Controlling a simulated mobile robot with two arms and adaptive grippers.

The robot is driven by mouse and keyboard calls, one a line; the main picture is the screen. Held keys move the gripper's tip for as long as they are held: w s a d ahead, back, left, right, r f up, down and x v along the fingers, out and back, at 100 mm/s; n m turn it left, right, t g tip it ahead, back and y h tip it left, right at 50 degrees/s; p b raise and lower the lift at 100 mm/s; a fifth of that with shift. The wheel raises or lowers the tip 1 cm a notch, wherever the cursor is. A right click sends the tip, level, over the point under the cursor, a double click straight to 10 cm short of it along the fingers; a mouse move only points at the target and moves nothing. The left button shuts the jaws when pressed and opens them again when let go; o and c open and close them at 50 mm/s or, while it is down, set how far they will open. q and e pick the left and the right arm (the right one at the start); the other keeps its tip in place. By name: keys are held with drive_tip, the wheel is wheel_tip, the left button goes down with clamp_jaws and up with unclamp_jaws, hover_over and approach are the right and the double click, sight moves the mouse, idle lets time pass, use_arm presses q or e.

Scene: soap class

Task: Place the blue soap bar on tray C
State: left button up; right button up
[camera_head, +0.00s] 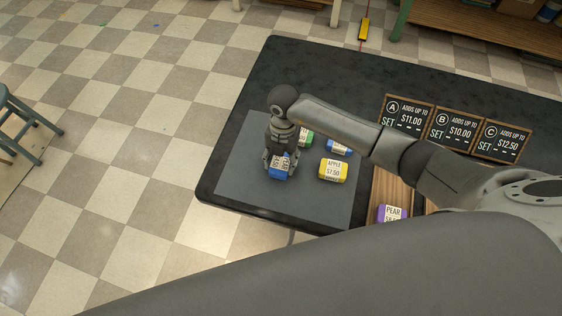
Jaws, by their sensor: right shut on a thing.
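My right gripper (279,160) points down at the left of the grey mat and is shut on a blue soap bar (279,174) with a white label. I cannot tell whether this bar touches the mat or is just above it. A second blue soap bar (338,147) lies to the right, partly hidden by my arm. The sign for tray C (500,141) stands at the right of the table. Tray C itself is hidden behind my right arm. My left gripper is not in view.
On the grey mat (238,165) lie a yellow apple soap (333,170) and a partly hidden green soap (305,137). Signs A (406,115) and B (453,129) stand beside sign C.

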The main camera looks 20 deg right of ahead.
drive_tip(key=s+r+b, duration=0.3)
drive_tip(key=s+r, duration=0.8)
drive_tip(key=s, duration=0.3)
drive_tip(key=shift+d+r, duration=0.25)
drive_tip(key=shift+r, duration=0.1)
